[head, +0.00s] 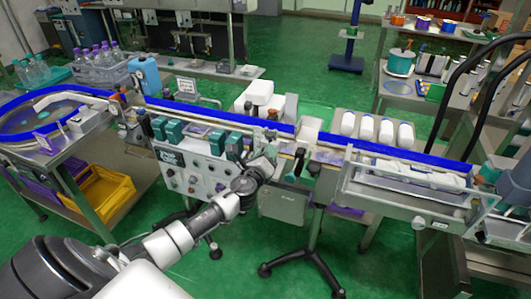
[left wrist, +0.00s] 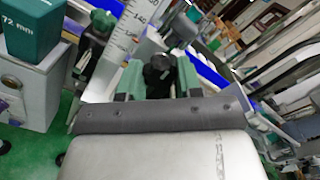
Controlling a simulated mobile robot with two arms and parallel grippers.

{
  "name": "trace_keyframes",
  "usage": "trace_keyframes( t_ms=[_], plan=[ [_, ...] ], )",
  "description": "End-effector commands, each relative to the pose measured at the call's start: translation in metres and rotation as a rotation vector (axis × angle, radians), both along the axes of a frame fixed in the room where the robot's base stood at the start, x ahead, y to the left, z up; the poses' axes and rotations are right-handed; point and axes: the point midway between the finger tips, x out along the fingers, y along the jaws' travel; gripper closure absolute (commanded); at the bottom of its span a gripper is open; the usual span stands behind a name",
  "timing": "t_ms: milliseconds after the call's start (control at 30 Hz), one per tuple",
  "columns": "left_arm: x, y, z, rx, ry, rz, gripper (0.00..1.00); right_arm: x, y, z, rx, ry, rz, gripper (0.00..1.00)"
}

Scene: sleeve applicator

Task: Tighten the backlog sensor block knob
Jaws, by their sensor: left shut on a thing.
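A black knob (left wrist: 158,68) sits between the two green fingers of my left gripper (left wrist: 159,80) in the left wrist view, beside a white scale. The fingers are closed on the knob from both sides. In the head view my left arm reaches from the lower left to the conveyor's middle, and the left gripper (head: 270,152) is at the conveyor's front side. There the gripper and wrist hide the knob. The sensor block cannot be clearly told from the parts around the knob. My right gripper is not in view.
The white scale (left wrist: 124,38) with printed numbers rises close beside the fingers. The conveyor's blue rail (head: 215,116) runs across the head view. A control panel (head: 185,168) stands left of the gripper.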

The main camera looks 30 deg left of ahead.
Motion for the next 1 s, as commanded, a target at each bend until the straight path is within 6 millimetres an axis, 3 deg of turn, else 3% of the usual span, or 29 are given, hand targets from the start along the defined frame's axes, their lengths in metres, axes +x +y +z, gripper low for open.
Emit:
trace_keyframes(
  t_ms=[700, 733, 867, 1000],
  plan=[
    [-0.0003, -0.0002, -0.0012, 0.077, 0.02, -0.001, 0.89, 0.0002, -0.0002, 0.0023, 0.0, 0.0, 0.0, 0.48],
    [-0.0003, -0.0002, -0.0012, 0.077, 0.021, -0.001, 0.62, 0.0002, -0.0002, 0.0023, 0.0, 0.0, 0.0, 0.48],
    [-0.0002, -0.0001, -0.001, 0.076, 0.02, -0.001, 0.42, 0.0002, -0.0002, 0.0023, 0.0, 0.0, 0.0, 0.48],
    [-0.0001, -0.0002, -0.0006, 0.076, 0.019, -0.001, 0.4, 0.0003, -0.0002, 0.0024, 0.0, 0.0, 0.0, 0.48]
  ],
)
